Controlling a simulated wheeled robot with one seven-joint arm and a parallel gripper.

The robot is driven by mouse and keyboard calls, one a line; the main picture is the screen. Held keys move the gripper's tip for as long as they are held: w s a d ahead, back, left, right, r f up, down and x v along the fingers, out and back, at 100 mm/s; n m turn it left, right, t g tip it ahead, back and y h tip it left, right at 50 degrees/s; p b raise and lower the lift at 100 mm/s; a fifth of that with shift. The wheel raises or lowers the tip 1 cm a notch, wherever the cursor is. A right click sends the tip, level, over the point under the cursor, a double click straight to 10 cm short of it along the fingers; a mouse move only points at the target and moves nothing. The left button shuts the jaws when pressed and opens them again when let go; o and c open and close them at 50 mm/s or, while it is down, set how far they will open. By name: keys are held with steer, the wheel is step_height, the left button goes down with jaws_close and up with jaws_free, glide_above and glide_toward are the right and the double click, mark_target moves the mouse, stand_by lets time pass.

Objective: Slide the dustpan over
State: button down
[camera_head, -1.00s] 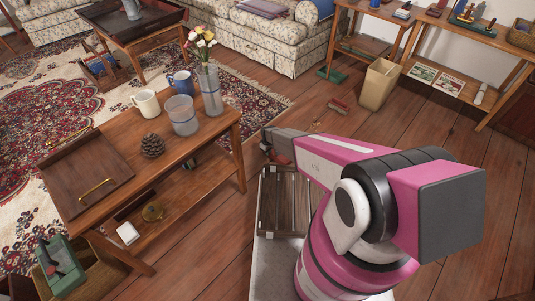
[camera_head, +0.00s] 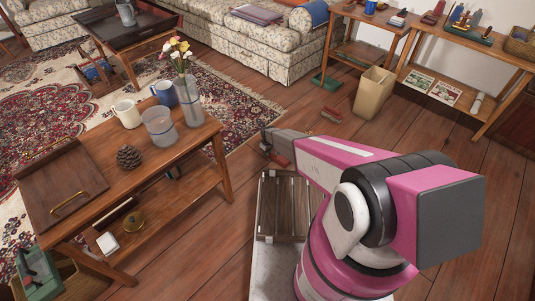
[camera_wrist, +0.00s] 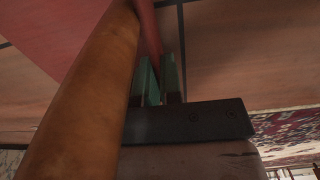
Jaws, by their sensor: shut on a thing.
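My gripper (camera_head: 268,139) is at the end of my outstretched arm, low over the floor just right of the coffee table. In the wrist view its two green-padded fingers (camera_wrist: 160,82) are close together on a thin red edge. This red thing, which I take to be the dustpan (camera_wrist: 60,30), spreads across the upper left of that view. A thick orange-brown rounded bar (camera_wrist: 85,85), perhaps its handle, crosses close to the camera. In the head view only a small red part (camera_head: 280,159) shows below my gripper; my arm hides the rest.
The coffee table (camera_head: 165,170) with mugs and a flower vase stands close on the left. A small red-headed item (camera_head: 331,114) lies on the floor ahead, before a tan bin (camera_head: 373,92). A green item (camera_head: 330,79) lies near the sofa. Floor to the right is open.

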steer(key=shift+w+d, duration=0.1)
steer(key=shift+w, duration=0.05)
steer(key=c, duration=1.2)
jaws_free()
step_height(320, 180, up, 11)
steer(key=shift+f, duration=0.1)
